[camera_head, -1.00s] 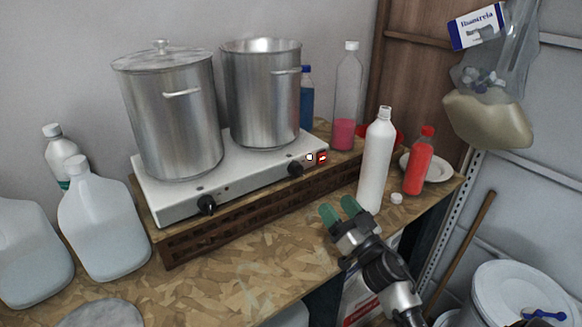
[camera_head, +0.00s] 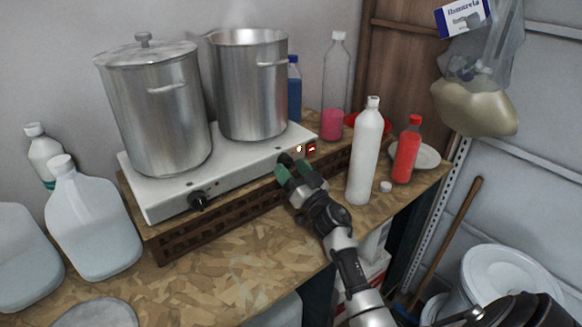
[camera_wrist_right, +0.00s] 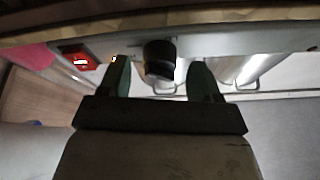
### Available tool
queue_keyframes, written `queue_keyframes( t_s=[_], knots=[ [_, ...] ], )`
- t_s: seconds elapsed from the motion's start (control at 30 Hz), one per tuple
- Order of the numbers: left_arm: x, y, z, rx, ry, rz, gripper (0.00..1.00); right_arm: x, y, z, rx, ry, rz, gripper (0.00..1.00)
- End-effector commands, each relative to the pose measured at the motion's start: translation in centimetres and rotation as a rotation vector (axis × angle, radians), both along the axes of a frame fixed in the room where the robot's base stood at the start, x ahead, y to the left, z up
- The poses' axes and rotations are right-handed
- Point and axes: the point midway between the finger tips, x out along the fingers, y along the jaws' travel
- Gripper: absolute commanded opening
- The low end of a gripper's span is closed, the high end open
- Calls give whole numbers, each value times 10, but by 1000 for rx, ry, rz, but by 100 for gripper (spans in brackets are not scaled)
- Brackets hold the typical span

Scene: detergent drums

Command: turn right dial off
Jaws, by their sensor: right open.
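The white hot plate (camera_head: 165,199) sits on a brown slatted stand. Its black right dial (camera_head: 285,158) is on the front edge, partly hidden behind my right gripper. My right gripper (camera_head: 292,169), with green fingertips, is open at this dial. In the right wrist view the dial (camera_wrist_right: 159,58) shows between the two spread fingers (camera_wrist_right: 159,80), with a gap on each side; I cannot tell whether either finger touches it. The left dial (camera_head: 198,201) is clear of the gripper. My left gripper is not in view.
A lidded pot (camera_head: 158,115) and an open pot (camera_head: 250,90) with faint steam stand on the hot plate. A red switch (camera_head: 311,148) is just right of the dial. A white bottle (camera_head: 365,155) and red bottle (camera_head: 407,152) stand right of the gripper.

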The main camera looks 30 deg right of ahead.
Motion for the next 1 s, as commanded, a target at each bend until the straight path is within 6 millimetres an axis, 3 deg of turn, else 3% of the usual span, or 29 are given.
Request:
queue_keyframes(
  t_s=[0.37, 0.7, 1.0],
  knots=[
    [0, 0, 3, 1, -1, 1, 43, 6, 0, 3, 0, 0, -1, 64],
    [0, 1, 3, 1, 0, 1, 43, 6, 0, 3, 0, 0, -1, 15],
    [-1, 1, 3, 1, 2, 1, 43, 6, 0, 3, -41, -3, 1, 15]
  ],
)
